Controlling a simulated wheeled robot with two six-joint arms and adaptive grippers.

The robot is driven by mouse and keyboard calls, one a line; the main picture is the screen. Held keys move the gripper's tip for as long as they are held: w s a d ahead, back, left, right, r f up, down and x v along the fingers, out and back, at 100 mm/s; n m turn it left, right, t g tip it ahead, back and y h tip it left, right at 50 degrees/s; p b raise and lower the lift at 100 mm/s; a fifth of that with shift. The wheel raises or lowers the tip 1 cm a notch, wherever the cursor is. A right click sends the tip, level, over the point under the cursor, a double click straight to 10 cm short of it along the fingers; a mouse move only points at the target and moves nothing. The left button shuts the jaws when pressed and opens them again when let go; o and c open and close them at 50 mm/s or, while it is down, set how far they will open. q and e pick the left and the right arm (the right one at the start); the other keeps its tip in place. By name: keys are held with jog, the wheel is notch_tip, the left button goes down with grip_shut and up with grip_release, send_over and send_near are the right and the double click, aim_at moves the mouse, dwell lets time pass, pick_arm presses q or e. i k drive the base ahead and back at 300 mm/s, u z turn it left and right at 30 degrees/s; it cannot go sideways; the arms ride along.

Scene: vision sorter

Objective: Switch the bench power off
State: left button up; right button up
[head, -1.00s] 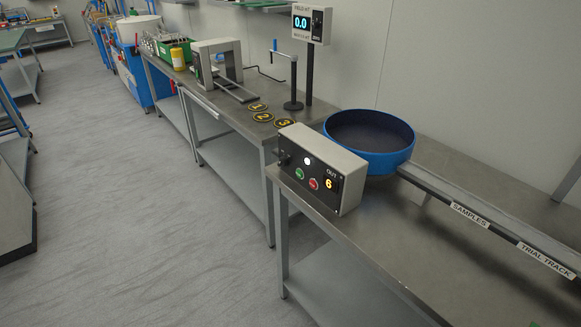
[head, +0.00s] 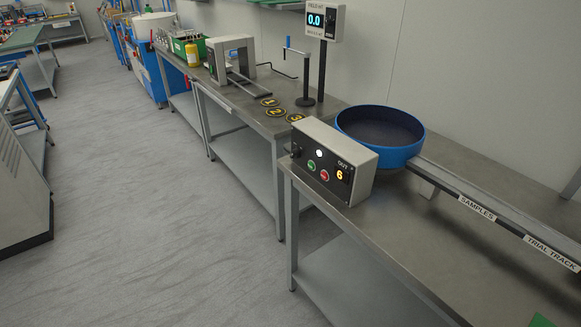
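A grey control box (head: 334,160) with a black front panel stands on the near bench (head: 407,225). Its panel has a black knob or switch (head: 296,151) at the left, a lit white lamp (head: 319,153), a green button (head: 311,165), a red button (head: 324,175) and a lit yellow "6" (head: 340,174) under "OUT". I cannot tell which control is the bench power. A display box (head: 317,21) on a post shows a lit 0.0 and has a dark control at its right. Neither of my grippers is in view.
A blue round bowl (head: 382,135) sits behind the control box, with a track (head: 488,207) labelled SAMPLES and TRIAL TRACK running right. A grey gate frame (head: 231,58), yellow bottle (head: 192,54) and numbered discs (head: 274,112) are on the far bench.

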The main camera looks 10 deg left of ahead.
aim_at(295, 154)
jog(key=u, duration=1.3)
jog(key=k, duration=0.1)
jog(key=z, duration=1.8)
jog(key=i, duration=0.95)
jog(key=u, duration=0.5)
